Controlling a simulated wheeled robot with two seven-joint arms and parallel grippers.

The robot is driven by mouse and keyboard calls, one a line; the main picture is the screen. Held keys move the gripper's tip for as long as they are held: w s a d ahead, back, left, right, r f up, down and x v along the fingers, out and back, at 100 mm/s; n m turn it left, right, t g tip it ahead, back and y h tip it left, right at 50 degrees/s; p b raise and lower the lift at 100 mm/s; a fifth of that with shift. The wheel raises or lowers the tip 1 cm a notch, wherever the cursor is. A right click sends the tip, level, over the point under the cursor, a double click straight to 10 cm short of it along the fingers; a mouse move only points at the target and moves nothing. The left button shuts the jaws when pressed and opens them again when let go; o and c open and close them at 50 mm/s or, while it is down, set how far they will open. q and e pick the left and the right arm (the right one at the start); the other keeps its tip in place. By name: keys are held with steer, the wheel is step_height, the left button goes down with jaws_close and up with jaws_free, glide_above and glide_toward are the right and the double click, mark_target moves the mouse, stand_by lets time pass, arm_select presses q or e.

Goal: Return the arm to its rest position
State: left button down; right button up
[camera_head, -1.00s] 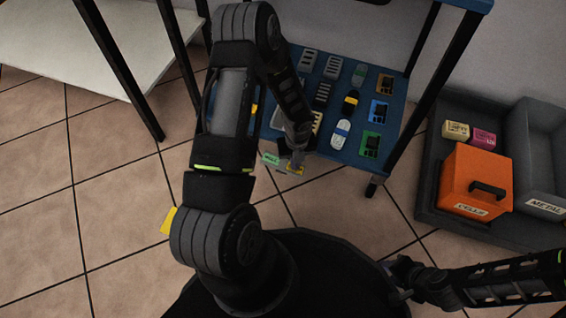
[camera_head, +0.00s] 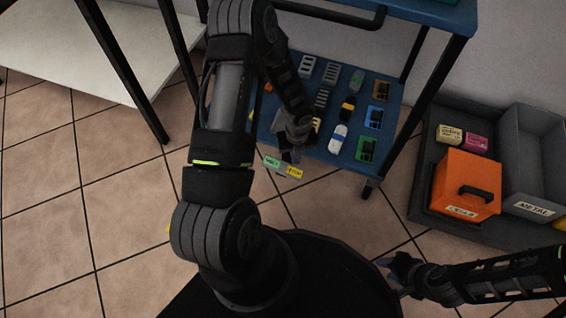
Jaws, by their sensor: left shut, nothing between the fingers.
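My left gripper (camera_head: 290,156) is shut and empty at the shelf's front left edge, just above a green label (camera_head: 271,162) and a yellow label (camera_head: 294,171). My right gripper (camera_head: 385,263) is low and right of centre, over the floor beside my dark base; it is too small and dark to tell its jaws.
The blue shelf (camera_head: 310,154) holds several small grey, white, green, blue and orange parts. A grey tray (camera_head: 425,190) at the right holds an orange box (camera_head: 467,184), small yellow and pink boxes and a grey bin (camera_head: 530,150). A white table (camera_head: 90,50) stands at the left. Tiled floor lies open between.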

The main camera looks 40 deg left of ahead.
arm_select(q)
steer(key=shift+r, duration=0.25)
arm_select(e)
steer(key=shift+r, duration=0.25)
